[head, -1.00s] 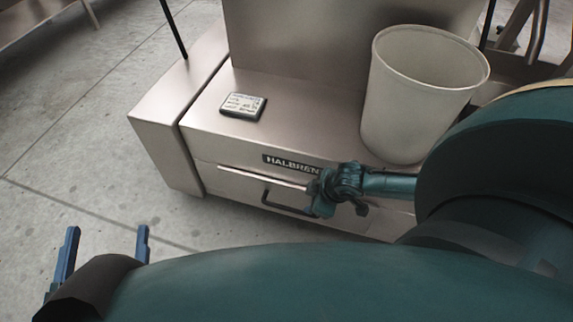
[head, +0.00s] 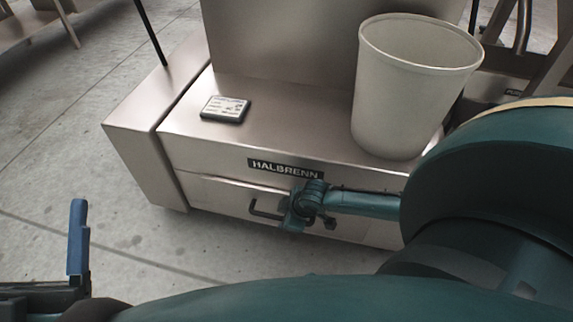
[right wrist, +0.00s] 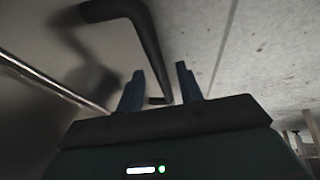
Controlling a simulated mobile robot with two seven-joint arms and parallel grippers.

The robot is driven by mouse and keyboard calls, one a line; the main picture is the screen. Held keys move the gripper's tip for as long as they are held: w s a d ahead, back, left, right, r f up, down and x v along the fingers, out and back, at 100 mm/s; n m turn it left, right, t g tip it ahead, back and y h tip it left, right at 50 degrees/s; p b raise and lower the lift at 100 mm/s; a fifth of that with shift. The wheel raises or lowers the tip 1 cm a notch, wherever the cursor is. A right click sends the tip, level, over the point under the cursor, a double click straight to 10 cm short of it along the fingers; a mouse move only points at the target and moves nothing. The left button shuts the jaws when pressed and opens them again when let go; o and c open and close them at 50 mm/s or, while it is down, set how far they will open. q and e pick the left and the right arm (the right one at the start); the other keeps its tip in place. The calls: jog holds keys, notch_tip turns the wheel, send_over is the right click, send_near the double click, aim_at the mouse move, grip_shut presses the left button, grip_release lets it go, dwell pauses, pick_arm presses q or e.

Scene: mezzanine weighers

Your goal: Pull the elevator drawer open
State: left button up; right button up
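The steel drawer front (head: 222,194) sits low on the HALBRENN cabinet. Only a thin seam shows along its top, and it looks shut or nearly so. Its dark bar handle (head: 262,211) is partly hidden by my right gripper (head: 293,212), which is at the handle's right part. In the right wrist view the dark handle (right wrist: 143,35) bends down between the two blue fingers of my right gripper (right wrist: 160,68). Gaps seem to show on both sides of the bar. My left gripper (head: 77,238) is at the lower left, far from the drawer, with one finger visible.
A pale bin (head: 405,95) stands on the cabinet top (head: 285,125) at the right. A small labelled device (head: 225,109) lies on the top at the left. Concrete floor (head: 60,150) is clear at the left.

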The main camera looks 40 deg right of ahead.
jog(key=shift+c, duration=0.3)
grip_shut()
dwell(0.3)
